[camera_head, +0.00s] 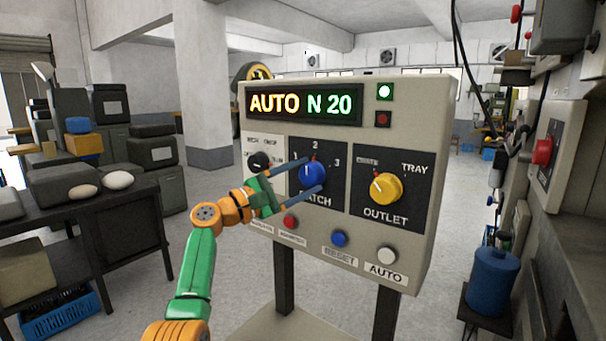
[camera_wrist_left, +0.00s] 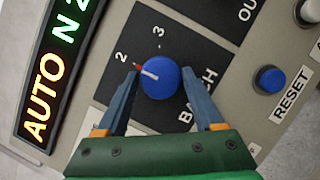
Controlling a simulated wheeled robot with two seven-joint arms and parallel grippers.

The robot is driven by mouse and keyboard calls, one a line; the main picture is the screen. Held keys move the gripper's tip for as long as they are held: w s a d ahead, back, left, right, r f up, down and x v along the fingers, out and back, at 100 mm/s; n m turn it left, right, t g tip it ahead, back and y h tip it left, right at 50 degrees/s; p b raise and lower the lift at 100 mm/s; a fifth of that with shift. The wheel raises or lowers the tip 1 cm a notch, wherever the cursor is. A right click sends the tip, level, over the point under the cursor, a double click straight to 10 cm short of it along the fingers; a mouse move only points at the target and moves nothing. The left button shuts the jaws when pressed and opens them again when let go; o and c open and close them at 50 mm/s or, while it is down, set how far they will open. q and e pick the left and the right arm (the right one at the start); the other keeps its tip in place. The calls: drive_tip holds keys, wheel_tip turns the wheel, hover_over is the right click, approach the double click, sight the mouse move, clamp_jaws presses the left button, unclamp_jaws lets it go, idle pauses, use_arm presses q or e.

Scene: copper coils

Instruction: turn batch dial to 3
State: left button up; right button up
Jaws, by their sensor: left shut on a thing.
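The blue batch dial (camera_head: 313,175) sits on the front of the control panel (camera_head: 262,112), with the labels 1, 2 and 3 around it. Its red and white pointer points at about 2. In the left wrist view the dial (camera_wrist_left: 161,80) shows close up, with its pointer toward the 2. My left gripper (camera_head: 314,173) reaches in from the left, with one finger on each side of the dial. In the wrist view its fingers (camera_wrist_left: 160,76) are shut on the dial. My right gripper is not in view.
A yellow outlet dial (camera_head: 385,188) sits right of the batch dial, and a small black knob (camera_head: 259,161) upper left. Below are red (camera_head: 290,221), blue (camera_head: 339,239) and white (camera_head: 387,255) buttons. The display (camera_head: 304,104) reads AUTO N 20. A dark bench (camera_head: 110,215) stands left.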

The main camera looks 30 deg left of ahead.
use_arm(q)
drive_tip(key=m+g+p, duration=0.1)
drive_tip(key=m+p, duration=0.1)
drive_tip(key=m, duration=0.1)
drive_tip(key=r+m+g+p, duration=0.1)
drive_tip(key=m+p, duration=0.1)
drive_tip(key=m, duration=0.1)
drive_tip(key=shift+a+m+g+p, duration=0.1)
drive_tip(key=shift+m+g+p, duration=0.2)
drive_tip(key=m+g+y+p, duration=0.1)
drive_tip(key=m, duration=0.2)
drive_tip(key=shift+p, duration=0.4)
drive_tip(key=shift+m+y+p, duration=0.3)
drive_tip(key=shift+m+p, duration=0.2)
drive_tip(key=shift+m, duration=0.5)
drive_tip(key=shift+g, duration=0.3)
